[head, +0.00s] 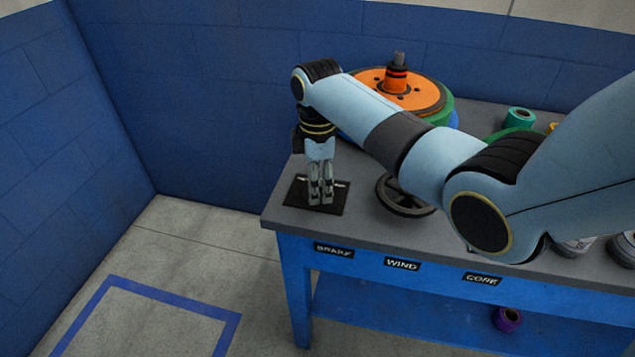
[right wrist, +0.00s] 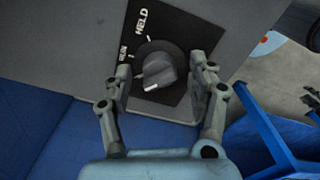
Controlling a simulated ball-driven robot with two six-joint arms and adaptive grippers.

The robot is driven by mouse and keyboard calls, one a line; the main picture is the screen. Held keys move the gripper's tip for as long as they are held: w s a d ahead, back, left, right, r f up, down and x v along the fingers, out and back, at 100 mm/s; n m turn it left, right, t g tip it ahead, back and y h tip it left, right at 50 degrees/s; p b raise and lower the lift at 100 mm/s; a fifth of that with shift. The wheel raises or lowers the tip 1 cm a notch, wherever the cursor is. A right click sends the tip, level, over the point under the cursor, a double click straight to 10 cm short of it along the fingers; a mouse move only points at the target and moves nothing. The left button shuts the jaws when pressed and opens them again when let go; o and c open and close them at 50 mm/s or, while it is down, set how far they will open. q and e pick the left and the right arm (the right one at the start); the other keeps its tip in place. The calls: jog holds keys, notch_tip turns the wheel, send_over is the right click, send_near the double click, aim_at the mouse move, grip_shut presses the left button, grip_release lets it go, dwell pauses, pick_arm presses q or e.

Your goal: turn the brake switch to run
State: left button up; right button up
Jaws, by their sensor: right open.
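The brake switch is a dark round knob (right wrist: 158,68) on a black plate (right wrist: 181,30) marked HELD and RUN. In the right wrist view a white mark shows at the knob's lower end, away from both printed ticks; I cannot tell which setting it stands for. My right gripper (right wrist: 164,76) is open, pointing down, with one finger on each side of the knob. Whether the fingers touch it is unclear. In the head view the right gripper (head: 321,198) stands over the black plate (head: 336,203) above the BRAKE label and hides the knob. My left gripper is not in view.
A black handwheel (head: 405,208) stands right of the plate, near the WIND label (head: 402,264). An orange disc (head: 418,90) with a spindle sits behind my right arm. The grey bench top (head: 282,222) ends just left of the plate. A purple roll (head: 507,319) lies below.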

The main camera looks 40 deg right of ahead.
jog(key=shift+f, duration=0.25)
